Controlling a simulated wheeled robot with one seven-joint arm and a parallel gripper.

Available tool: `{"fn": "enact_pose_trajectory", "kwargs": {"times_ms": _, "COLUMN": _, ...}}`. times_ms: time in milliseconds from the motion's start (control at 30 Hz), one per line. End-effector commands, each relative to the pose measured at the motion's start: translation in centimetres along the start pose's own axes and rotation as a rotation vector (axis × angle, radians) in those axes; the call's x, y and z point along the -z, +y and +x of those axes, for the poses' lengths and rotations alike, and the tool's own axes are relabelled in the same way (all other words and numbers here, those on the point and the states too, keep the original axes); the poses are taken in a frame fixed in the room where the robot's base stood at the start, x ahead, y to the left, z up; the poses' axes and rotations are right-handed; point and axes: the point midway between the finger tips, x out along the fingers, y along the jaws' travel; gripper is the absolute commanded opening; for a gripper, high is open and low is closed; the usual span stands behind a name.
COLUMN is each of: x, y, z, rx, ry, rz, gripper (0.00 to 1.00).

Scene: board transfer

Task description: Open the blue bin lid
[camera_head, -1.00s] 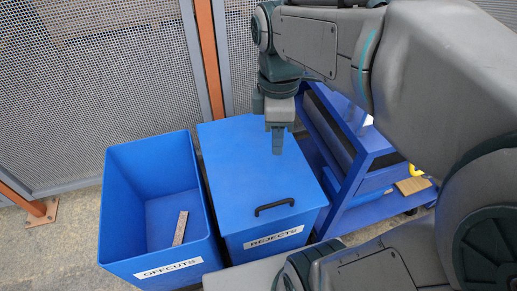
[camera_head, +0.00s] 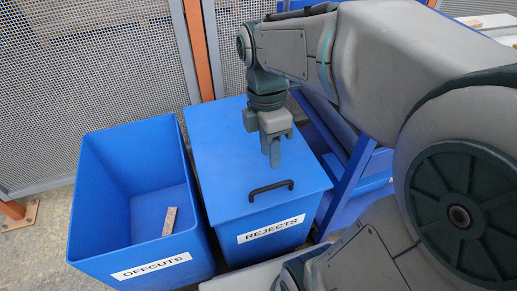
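The blue bin labelled REJECTS (camera_head: 270,231) stands in the middle of the view. Its flat blue lid (camera_head: 215,150) is shut on top. A black bar handle (camera_head: 270,187) is fixed near the lid's front edge. My gripper (camera_head: 274,160) points down over the lid, behind the handle in the picture and apart from it. Its fingers look close together and hold nothing that I can see. I cannot tell how wide the gap between them is, or its exact height above the lid.
An open blue bin labelled OFFCUTS (camera_head: 95,225) stands to the left, with a small board piece (camera_head: 170,221) inside. A blue cart (camera_head: 350,185) is at the right, partly behind my arm. A mesh fence (camera_head: 100,60) with orange posts closes off the back.

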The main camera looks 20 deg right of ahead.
Motion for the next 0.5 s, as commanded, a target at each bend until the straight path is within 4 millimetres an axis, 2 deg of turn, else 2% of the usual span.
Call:
{"fn": "enact_pose_trajectory", "kwargs": {"times_ms": 33, "x": 0.0, "y": 0.1, "z": 1.8, "rx": 0.002, "ry": 0.000, "rz": 0.001, "gripper": 0.33}}
{"fn": "enact_pose_trajectory", "kwargs": {"times_ms": 200, "x": 0.0, "y": 0.1, "z": 5.2, "rx": 0.002, "ry": 0.000, "rz": 0.001, "gripper": 0.33}}
{"fn": "enact_pose_trajectory", "kwargs": {"times_ms": 333, "x": 0.0, "y": 0.0, "z": 7.0, "rx": 0.001, "ry": 0.000, "rz": 0.001, "gripper": 0.33}}
{"fn": "enact_pose_trajectory", "kwargs": {"times_ms": 500, "x": 0.0, "y": 0.0, "z": 8.2, "rx": 0.000, "ry": 0.000, "rz": 0.000, "gripper": 0.33}}
